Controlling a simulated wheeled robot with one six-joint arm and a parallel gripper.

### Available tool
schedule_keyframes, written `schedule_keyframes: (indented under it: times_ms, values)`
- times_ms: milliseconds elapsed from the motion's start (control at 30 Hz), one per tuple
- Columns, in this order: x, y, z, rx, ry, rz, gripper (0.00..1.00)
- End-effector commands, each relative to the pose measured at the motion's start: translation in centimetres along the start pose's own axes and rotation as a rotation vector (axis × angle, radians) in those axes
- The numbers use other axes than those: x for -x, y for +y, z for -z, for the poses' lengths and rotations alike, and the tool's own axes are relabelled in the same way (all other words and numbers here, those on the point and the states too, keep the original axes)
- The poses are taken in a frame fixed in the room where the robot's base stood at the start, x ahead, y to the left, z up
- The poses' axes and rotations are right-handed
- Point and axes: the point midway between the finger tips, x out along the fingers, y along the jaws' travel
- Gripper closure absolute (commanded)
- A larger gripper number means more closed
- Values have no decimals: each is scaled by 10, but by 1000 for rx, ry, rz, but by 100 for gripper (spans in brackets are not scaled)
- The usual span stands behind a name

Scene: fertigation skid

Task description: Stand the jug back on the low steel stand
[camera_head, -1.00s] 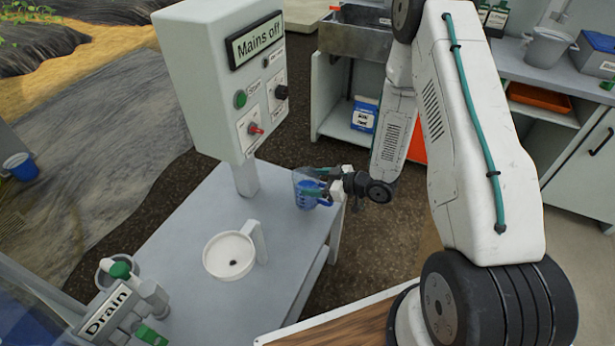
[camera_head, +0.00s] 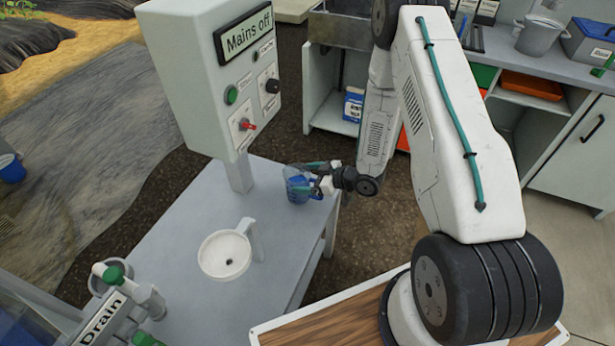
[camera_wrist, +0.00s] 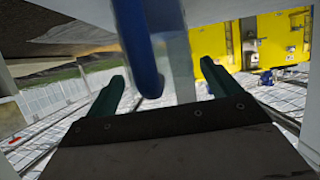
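The jug (camera_head: 297,188) is clear with blue in it and shows at the far right part of the grey bench top. Whether it rests on the top or hangs just above it I cannot tell. My gripper (camera_head: 306,178) reaches it from the right, with one green finger across its upper part and one lower. In the wrist view the blue handle (camera_wrist: 142,50) comes down between the two fingers of my gripper (camera_wrist: 162,78). The fingers stand apart, with a gap visible beside the handle. The grey bench (camera_head: 185,225) may be the low steel stand; no other clear stand shows.
A white round cup with a handle (camera_head: 225,257) stands on the bench, left of the jug. A Drain valve (camera_head: 110,318) is at the front left. Cabinets and a sink stand behind.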

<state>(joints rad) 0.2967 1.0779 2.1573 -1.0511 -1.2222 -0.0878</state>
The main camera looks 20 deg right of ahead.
Motion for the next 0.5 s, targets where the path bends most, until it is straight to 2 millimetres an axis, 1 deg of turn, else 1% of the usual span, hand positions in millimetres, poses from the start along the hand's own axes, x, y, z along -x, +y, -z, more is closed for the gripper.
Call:
schedule_keyframes:
  times_ms: [367, 467, 500]
  values:
    - [3, 1, 2, -1, 0, -2, 4]
    - [16, 2, 2, -2, 0, -5, 4]
    - [23, 2, 2, -2, 0, -6, 4]
